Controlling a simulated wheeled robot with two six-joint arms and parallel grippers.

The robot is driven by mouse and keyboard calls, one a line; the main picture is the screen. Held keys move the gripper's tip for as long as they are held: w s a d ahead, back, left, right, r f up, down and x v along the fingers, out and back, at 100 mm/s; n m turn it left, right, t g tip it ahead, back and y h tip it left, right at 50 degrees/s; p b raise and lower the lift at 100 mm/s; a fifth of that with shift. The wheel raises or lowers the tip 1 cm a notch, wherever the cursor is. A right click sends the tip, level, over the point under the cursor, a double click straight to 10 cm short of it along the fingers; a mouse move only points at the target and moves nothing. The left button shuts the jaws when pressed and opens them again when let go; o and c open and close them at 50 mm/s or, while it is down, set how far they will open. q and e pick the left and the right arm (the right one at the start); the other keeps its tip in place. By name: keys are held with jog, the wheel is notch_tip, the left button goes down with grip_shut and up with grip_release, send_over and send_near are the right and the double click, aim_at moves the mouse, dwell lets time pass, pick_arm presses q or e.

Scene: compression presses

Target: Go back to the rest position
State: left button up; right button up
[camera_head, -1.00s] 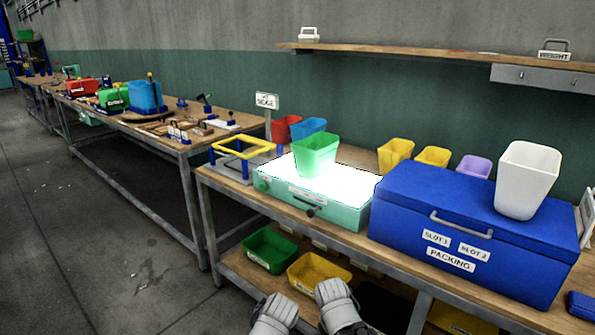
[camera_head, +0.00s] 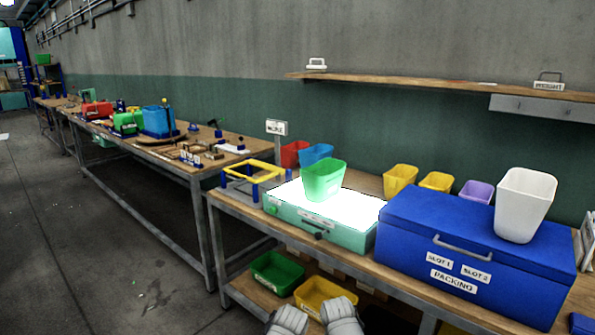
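My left gripper (camera_head: 287,321) and my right gripper (camera_head: 341,316) show side by side at the bottom edge, low in front of the bench. Only their grey upper parts are in view; their fingertips are cut off by the frame, so whether they are open or shut is hidden. Both are apart from the objects on the bench top.
A bench (camera_head: 360,273) carries a lit scale box (camera_head: 318,229) with a green bin (camera_head: 322,180), and a blue packing box (camera_head: 478,243) with a white bin (camera_head: 525,203). A green tray (camera_head: 277,273) and yellow tray (camera_head: 323,297) lie below. Floor (camera_head: 110,260) at left is clear.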

pick_arm(q)
jog(key=shift+s+a+r+p, duration=0.15)
jog(key=shift+a+r+p, duration=0.2)
jog(key=shift+a+r, duration=0.15)
pick_arm(e)
jog(key=shift+w+a+r, duration=0.5)
jog(key=shift+w, duration=0.1)
pick_arm(q)
jog(key=shift+f, duration=0.1)
